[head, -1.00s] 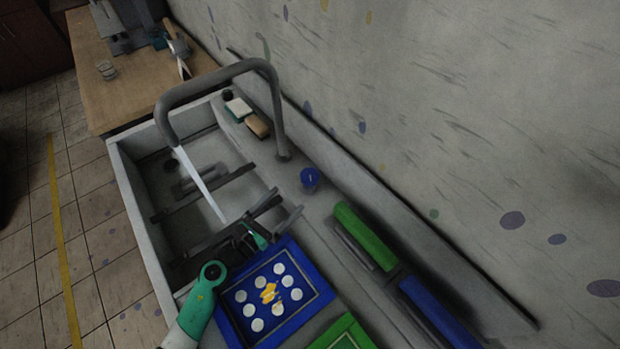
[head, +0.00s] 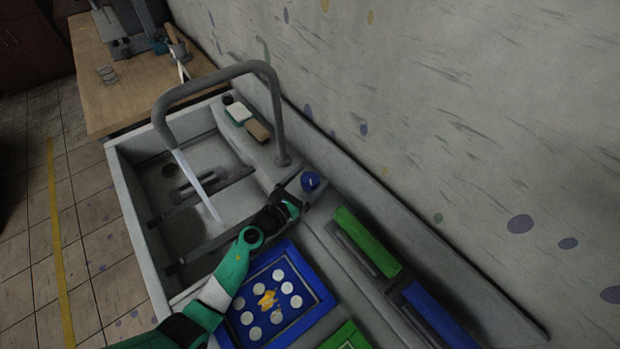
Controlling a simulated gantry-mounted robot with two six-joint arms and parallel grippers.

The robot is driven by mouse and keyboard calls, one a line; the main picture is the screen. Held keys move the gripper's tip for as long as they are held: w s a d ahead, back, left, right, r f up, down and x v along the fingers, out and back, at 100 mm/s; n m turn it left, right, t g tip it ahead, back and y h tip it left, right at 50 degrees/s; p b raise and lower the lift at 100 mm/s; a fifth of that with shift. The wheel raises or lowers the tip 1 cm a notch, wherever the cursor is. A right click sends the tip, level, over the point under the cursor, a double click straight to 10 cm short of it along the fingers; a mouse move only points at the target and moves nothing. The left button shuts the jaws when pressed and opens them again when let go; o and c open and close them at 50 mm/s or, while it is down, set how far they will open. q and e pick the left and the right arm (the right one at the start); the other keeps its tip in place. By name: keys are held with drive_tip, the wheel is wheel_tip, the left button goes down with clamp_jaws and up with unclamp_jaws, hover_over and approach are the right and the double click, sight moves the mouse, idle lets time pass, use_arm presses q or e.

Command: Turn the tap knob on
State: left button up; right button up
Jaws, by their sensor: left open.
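The blue tap knob (head: 310,181) sits on the sink's back ledge, just right of the base of the grey curved tap (head: 281,115). A pale, straight streak (head: 197,187) like a water stream runs from the spout down into the sink basin (head: 165,205). My left gripper (head: 292,203) is open and empty, just below and left of the knob. Its fingers are small and dark here, and I cannot tell whether they touch the knob. My right gripper is out of view.
A blue frame with white discs (head: 273,330) lies under my left arm, with a green frame (head: 347,337) beside it. Green (head: 368,243) and blue (head: 440,316) squeegee-like bars stand along the ledge by the wall. Sponges (head: 257,131) lie behind the tap.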

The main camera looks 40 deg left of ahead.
use_arm(q)
drive_tip(key=shift+c, duration=0.2)
drive_tip(key=c, duration=1.3)
drive_tip(key=shift+d+r+n+y+p, duration=0.1)
drive_tip(key=shift+d+n+y+p, duration=0.05)
drive_tip(key=shift+n+y+p, duration=0.7)
drive_tip(key=shift+c, duration=0.2)
drive_tip(key=shift+n+g+y, duration=0.4)
drive_tip(key=shift+n+y, duration=0.05)
drive_tip(key=shift+y, duration=0.7)
drive_tip(key=shift+n+g+y+p, duration=0.4)
drive_tip(key=shift+n+y, duration=0.3)
drive_tip(key=shift+y, duration=0.1)
drive_tip(key=shift+n+g+y, duration=0.7)
drive_tip(key=shift+n+y, duration=0.2)
drive_tip(key=shift+y, duration=0.4)
drive_tip(key=o, duration=1.4)
